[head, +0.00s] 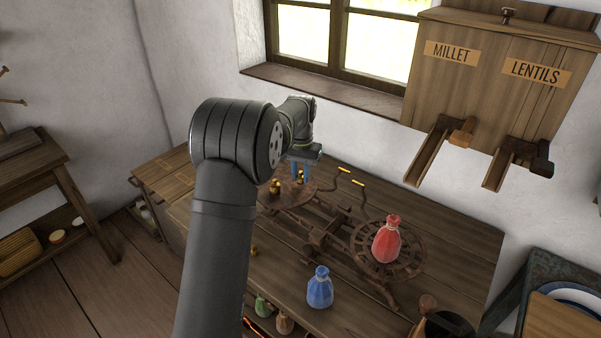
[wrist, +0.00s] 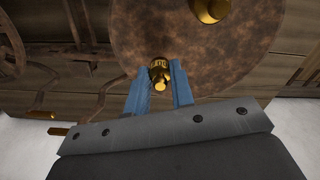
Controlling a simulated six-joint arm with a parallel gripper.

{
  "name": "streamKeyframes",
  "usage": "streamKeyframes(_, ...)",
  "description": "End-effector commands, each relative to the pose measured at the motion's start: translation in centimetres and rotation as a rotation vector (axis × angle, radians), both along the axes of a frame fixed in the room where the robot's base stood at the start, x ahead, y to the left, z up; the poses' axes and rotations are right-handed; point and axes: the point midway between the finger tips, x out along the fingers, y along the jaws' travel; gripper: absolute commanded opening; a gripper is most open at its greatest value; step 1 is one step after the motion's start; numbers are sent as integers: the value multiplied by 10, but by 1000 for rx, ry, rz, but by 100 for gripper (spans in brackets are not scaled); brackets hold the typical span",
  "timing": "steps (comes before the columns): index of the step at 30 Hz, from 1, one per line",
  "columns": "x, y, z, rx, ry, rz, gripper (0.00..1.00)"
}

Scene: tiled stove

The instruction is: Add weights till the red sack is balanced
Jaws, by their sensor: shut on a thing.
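The red sack (head: 387,240) stands upright on the right pan (head: 412,262) of a rusty balance scale. The left pan (head: 302,186) of the scale also fills much of the wrist view (wrist: 215,65). My gripper (head: 300,172) is over the left pan. In the wrist view its blue fingers (wrist: 160,88) are shut on a small brass weight (wrist: 159,69). I cannot tell whether this weight touches the pan. Another brass weight (wrist: 209,8) is on the pan, and brass also shows there in the head view (head: 275,187). The scale's two yellow-tipped pointers (head: 351,176) look slightly offset.
A blue sack (head: 320,288) stands on the table front. Green (head: 262,306) and brown (head: 285,323) sacks sit lower. A small brass weight (head: 253,250) lies beside my arm. Millet (head: 452,54) and lentils (head: 535,72) dispensers hang at the back right.

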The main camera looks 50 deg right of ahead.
Motion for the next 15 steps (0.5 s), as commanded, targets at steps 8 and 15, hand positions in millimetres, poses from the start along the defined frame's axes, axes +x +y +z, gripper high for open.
streamKeyframes(8,0,0,-3,0,0,0,0)
streamKeyframes(15,0,0,-8,0,0,0,0)
